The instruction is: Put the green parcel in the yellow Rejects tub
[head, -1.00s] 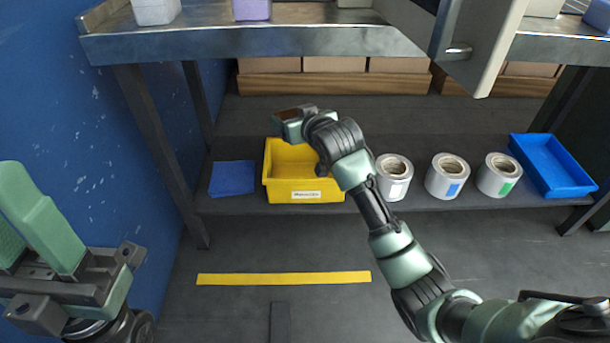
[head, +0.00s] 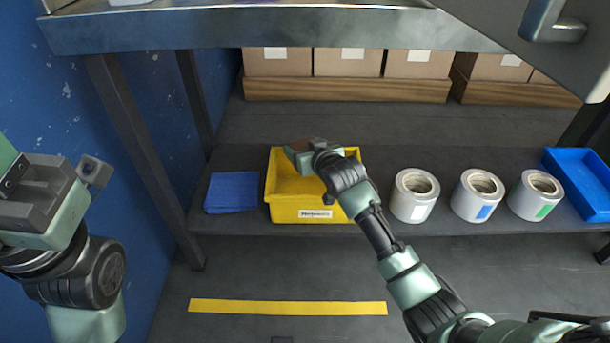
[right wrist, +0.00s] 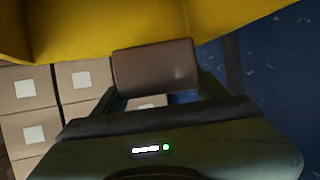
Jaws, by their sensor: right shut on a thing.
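The yellow tub (head: 285,205) stands on the lower shelf in the head view, its white front label too small to read surely. My right gripper (head: 302,148) is over the tub's back part, shut on a brown block (head: 312,142). In the right wrist view the brown block (right wrist: 155,67) sits between the fingers, with the yellow tub wall (right wrist: 130,22) beyond it. Whether the block is above the rim or inside it I cannot tell. No green parcel shows. My left gripper (head: 65,190) is at the far left, away from the shelf; its jaw opening is unclear.
A blue folded cloth or sheet (head: 232,192) lies left of the tub. Several white rolls (head: 415,196) and a blue tray (head: 585,183) stand to its right. Cartons (head: 347,64) line the back. The steel bench edge (head: 270,32) overhangs above; a blue wall (head: 60,120) is left.

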